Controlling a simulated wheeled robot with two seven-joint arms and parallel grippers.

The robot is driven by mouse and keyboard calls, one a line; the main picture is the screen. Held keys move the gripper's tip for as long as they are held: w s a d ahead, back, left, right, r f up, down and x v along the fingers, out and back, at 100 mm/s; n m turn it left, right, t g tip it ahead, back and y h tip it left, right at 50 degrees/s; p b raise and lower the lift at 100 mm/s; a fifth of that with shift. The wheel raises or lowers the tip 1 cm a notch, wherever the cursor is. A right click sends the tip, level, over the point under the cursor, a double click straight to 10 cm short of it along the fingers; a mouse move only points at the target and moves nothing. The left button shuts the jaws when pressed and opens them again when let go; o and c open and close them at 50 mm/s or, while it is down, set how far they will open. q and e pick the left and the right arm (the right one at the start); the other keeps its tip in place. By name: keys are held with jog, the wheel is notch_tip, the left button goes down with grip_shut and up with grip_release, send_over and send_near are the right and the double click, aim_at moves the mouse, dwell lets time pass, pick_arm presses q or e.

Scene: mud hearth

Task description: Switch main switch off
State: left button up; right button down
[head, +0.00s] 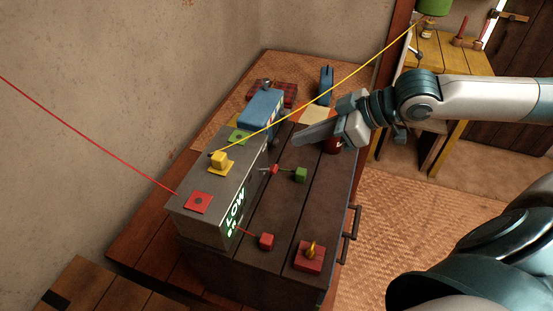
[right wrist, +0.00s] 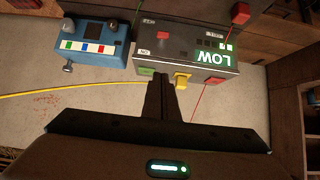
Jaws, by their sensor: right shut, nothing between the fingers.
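The grey metal box (head: 228,185) stands on the dark plank-topped cabinet, with a green lit "LOW" on its front; it also shows in the right wrist view (right wrist: 178,62). A small red-tipped lever (head: 274,169) sticks out of its front and looks like the main switch; in the right wrist view the red tip (right wrist: 190,35) is near two small labels too small to read surely. My right gripper (head: 298,138) is shut and empty, above the cabinet, behind and to the right of the lever, apart from it. In the right wrist view its fingers (right wrist: 161,82) overlap the box's edge. My left gripper is not in view.
A yellow plug (head: 220,160) with a taut yellow cable sits on the box beside a red socket (head: 198,202) and a green one (head: 240,137). A blue device (head: 262,108) stands behind. A green block (head: 301,174), red block (head: 266,241) and yellow-knobbed red base (head: 310,256) are in front.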

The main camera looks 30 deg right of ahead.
jog(key=shift+w+a+f, duration=0.1)
jog(key=shift+w+a, duration=0.05)
jog(key=shift+a, duration=0.05)
jog(key=p, duration=0.3)
send_over(268, 170)
jog(key=d, duration=0.1)
notch_tip(268, 170, down, 6)
jog(key=shift+r, duration=0.1)
jog(key=shift+s+d+f+p, duration=0.15)
jog(key=shift+s+f+p, duration=0.05)
jog(key=shift+f, duration=0.3)
jog(key=shift+s+d+f+p, duration=0.1)
jog(key=shift+s+f+p, duration=0.1)
jog(key=shift+f, duration=0.3)
jog(key=shift+s+d+f+p, duration=0.15)
jog(key=shift+f, duration=0.35)
jog(key=shift+s+d+f+p, duration=0.15)
jog(key=shift+f, duration=0.35)
